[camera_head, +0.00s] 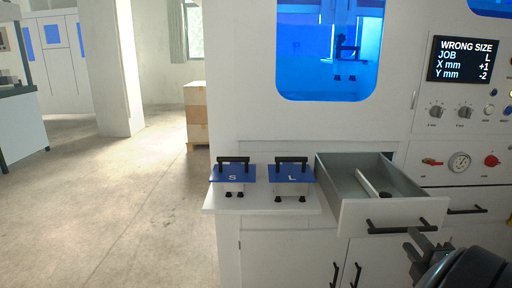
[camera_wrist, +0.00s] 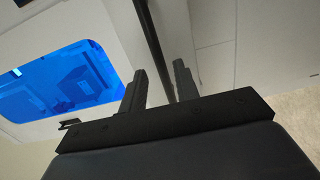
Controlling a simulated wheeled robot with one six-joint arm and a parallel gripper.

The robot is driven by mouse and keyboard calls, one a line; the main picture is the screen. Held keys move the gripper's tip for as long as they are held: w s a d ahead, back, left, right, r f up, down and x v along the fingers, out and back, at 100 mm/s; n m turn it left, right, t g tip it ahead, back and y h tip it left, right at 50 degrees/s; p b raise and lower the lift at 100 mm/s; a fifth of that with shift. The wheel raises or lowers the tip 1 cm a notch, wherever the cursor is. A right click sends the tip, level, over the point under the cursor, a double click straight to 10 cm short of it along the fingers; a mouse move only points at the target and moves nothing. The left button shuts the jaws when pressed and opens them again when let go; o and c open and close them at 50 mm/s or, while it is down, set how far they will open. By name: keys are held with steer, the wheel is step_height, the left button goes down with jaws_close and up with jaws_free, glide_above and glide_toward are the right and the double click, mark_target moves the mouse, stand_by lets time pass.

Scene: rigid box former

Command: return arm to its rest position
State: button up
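My gripper (camera_head: 418,254) is at the lower right in the head view, in front of the open drawer (camera_head: 392,217) and close to its black handle (camera_head: 402,226). In the wrist view its two fingers (camera_wrist: 160,88) stand apart. A dark bar runs between or behind them; I cannot tell whether they touch it. Nothing is clearly held. My dark arm fills the lower right corner of the head view.
Blue-topped blocks marked S (camera_head: 232,173) and L (camera_head: 292,173), with black handles, stand on a white shelf (camera_head: 262,204) left of the drawer. A screen (camera_head: 465,60) reads WRONG SIZE, JOB L, X +1, Y -2. The floor at left is clear.

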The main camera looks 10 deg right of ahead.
mark_target(402, 229)
steer(key=shift+b+x, duration=0.35)
steer(key=shift+x, duration=2.5)
